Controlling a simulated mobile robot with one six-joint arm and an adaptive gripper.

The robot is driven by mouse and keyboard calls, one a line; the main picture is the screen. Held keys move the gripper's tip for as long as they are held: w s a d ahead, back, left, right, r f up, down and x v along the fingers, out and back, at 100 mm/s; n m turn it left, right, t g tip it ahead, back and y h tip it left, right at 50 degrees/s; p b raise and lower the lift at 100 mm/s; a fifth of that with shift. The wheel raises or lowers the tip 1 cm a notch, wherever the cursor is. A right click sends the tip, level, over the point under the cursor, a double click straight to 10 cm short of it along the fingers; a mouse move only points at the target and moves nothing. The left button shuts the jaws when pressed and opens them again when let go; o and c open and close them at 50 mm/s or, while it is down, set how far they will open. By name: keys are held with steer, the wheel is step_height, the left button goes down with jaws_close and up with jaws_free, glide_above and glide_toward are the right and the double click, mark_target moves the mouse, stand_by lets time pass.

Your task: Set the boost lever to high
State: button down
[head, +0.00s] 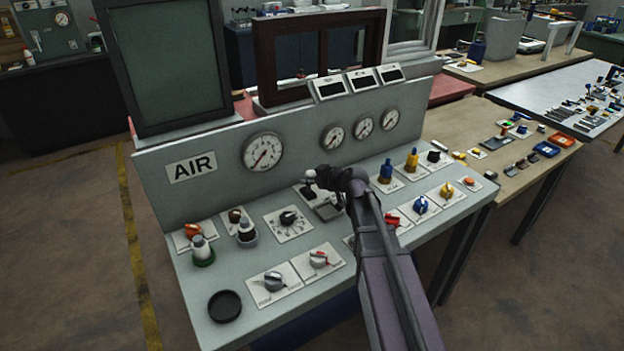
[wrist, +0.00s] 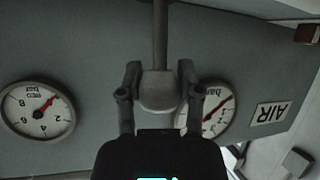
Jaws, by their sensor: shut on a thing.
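A lever with a pale rounded knob and a metal rod (wrist: 160,35) stands on the grey console. In the wrist view, which looks upside down, its knob (wrist: 158,92) sits between the two fingers of my gripper (wrist: 158,82), one finger on each side. My gripper is shut on the knob. In the head view my gripper (head: 318,179) is at the middle of the console, in front of the gauges. My arm hides much of the lever and its plate there. I cannot read any boost or high marking, so the lever's setting is unclear.
The upright panel carries an AIR sign (head: 191,168) and several dials, including a large gauge (head: 262,152). Knobs and switches crowd the console around my arm, such as a black rotary knob (head: 289,218), a blue knob (head: 386,172) and a grey knob (head: 273,281).

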steer(key=shift+d, duration=0.1)
steer(key=shift+c, duration=1.3)
jaws_free()
steer(key=shift+r, duration=0.1)
